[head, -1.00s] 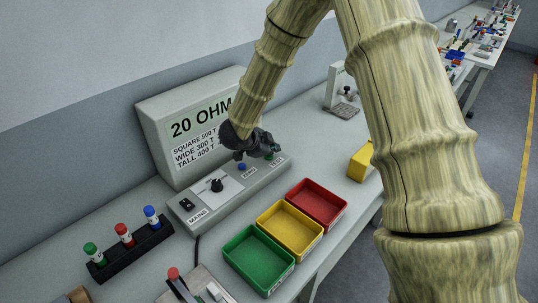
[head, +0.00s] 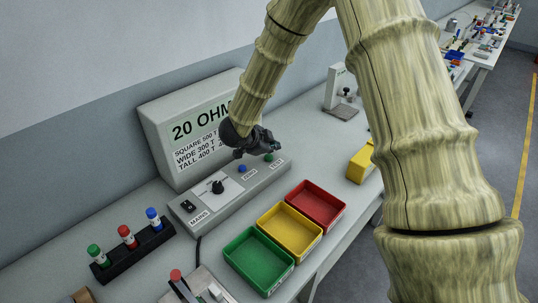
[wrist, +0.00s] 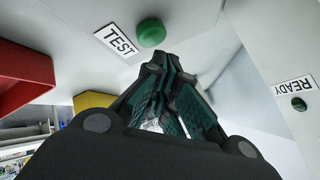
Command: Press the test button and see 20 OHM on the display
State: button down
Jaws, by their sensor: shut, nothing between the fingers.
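The tester (head: 185,203) stands on the bench against the wall. Its display (head: 196,124) reads 20 OHM, partly covered at the right by my arm, with lines for SQUARE, WIDE and TALL below. The green test button (head: 268,157) is at the right of the panel; in the wrist view the green button (wrist: 152,32) sits beside the TEST label (wrist: 117,41). My gripper (head: 277,148) is shut and empty, just above the test button and apart from it. In the wrist view its fingers (wrist: 172,92) are together, beside the button.
The blue ZERO button (head: 242,169), knob (head: 218,187) and MAINS switch (head: 188,205) are on the panel. Green (head: 250,273), yellow (head: 312,237) and red (head: 339,214) trays line the front. A rack (head: 133,256) with several coloured connectors stands left. A READY fixture (head: 343,110) stands behind right.

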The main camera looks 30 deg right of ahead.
aim_at(271, 157)
jog(key=shift+r+p, duration=2.15)
jog(key=shift+r, duration=0.4)
